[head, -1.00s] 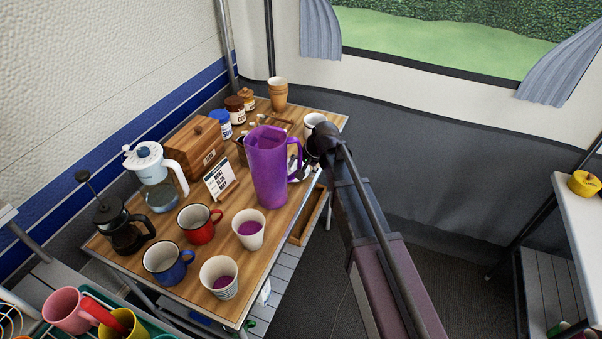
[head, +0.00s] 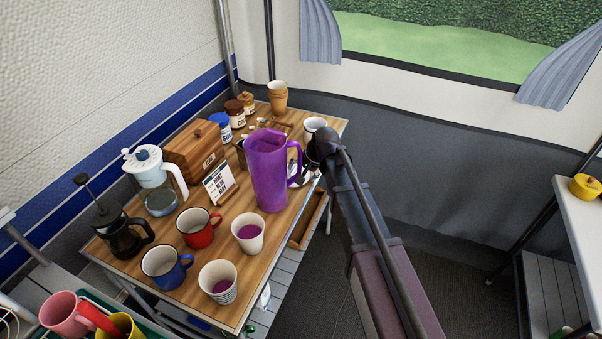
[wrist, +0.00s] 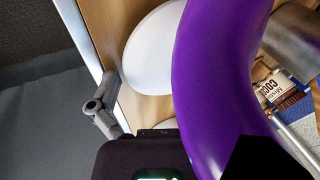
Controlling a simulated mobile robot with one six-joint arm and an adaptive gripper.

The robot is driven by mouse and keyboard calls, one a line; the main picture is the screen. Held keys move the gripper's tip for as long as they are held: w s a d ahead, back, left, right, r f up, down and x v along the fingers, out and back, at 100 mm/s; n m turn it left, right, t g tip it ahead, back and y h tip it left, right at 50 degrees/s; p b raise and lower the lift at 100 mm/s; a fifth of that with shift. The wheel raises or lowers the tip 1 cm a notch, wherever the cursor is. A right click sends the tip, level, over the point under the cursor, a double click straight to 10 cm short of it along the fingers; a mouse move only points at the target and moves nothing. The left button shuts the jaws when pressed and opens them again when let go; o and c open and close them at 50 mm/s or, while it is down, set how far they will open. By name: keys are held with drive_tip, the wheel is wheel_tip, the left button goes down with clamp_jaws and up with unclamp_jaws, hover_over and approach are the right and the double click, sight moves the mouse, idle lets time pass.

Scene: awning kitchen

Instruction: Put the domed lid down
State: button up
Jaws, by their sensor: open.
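A smooth white round piece (wrist: 150,52) lies on the wooden table top in the wrist view, partly covered by a purple curved shape; I cannot tell whether it is the domed lid. No lid is clearly recognisable in the head view. The purple jug (head: 270,170) stands upright on the right side of the table, and a purple curve, probably part of it, fills the middle of the wrist view (wrist: 205,90). My gripper (wrist: 200,72) is open, with its fingers on either side of this purple curve.
Two paper cups (head: 248,232) with purple drink, a red mug (head: 198,228) and a blue mug (head: 166,266) stand in front. A card stand (head: 220,184), wooden box (head: 195,150), kettle (head: 150,165) and coffee press (head: 120,235) are left. A white mug (head: 315,128) stands near my arm.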

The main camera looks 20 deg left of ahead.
drive_tip(key=shift+r, duration=0.1)
drive_tip(key=shift+p+v, duration=1.3)
drive_tip(key=shift+v, duration=0.05)
drive_tip(key=p+v, duration=0.8)
drive_tip(key=v, duration=0.1)
drive_tip(key=shift+r, duration=0.2)
drive_tip(key=shift+d, duration=0.1)
drive_tip(key=s+d+h, duration=0.1)
drive_tip(key=s+d, duration=0.3)
drive_tip(key=d, duration=0.7)
drive_tip(key=s+d+f+g+h, duration=0.1)
drive_tip(key=s+d, duration=0.4)
drive_tip(key=d, duration=0.7)
drive_tip(key=s+d+h, duration=0.2)
drive_tip(key=s+d, duration=0.2)
drive_tip(key=d, duration=0.8)
drive_tip(key=shift+s+f+g+h, duration=0.3)
drive_tip(key=shift+f+g+h, duration=0.1)
drive_tip(key=shift+d, duration=0.15)
